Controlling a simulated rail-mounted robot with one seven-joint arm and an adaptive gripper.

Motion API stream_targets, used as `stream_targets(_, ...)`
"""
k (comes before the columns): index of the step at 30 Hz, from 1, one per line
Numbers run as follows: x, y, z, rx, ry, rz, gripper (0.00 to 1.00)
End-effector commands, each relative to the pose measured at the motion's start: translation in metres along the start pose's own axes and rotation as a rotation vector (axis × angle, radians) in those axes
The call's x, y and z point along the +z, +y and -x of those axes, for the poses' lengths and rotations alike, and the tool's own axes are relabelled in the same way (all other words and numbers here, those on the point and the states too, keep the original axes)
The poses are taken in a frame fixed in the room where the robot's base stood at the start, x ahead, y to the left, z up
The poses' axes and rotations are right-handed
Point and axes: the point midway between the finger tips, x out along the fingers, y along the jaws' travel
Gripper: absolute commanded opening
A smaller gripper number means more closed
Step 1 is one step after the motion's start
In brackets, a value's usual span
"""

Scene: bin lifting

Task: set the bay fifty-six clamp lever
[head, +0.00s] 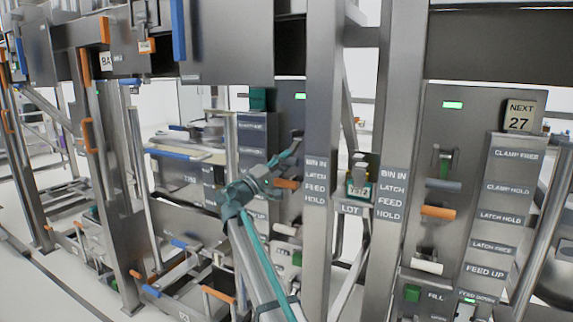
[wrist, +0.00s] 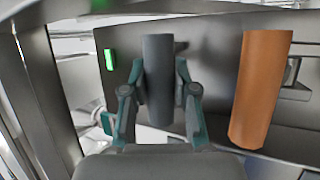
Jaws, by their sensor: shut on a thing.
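In the wrist view a dark grey cylindrical lever handle (wrist: 158,105) stands between the two teal-edged fingers of my gripper (wrist: 159,72). The fingers are shut on it from both sides. In the head view my gripper (head: 288,158) reaches into the bay left of the middle posts. The grey handle is hard to make out there. No bay fifty-six number is readable on this panel.
An orange handle (wrist: 262,90) stands close right of my gripper in the wrist view. A green light (wrist: 110,60) is lit on the panel. The head view shows steel posts (head: 322,120) right of my gripper and another panel with grey (head: 443,185) and orange (head: 437,212) handles.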

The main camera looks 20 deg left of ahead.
Motion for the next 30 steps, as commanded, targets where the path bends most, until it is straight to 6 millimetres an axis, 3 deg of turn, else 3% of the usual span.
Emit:
stream_targets(16,0.0015,-0.0067,0.001,-0.006,-0.002,0.003,0.0)
stream_targets(17,0.0016,-0.0068,0.001,-0.007,-0.003,0.003,0.29)
stream_targets(21,0.0016,-0.0064,0.001,-0.005,-0.002,0.003,0.52)
stream_targets(30,0.0009,-0.0048,0.0009,-0.003,-0.001,0.002,0.55)
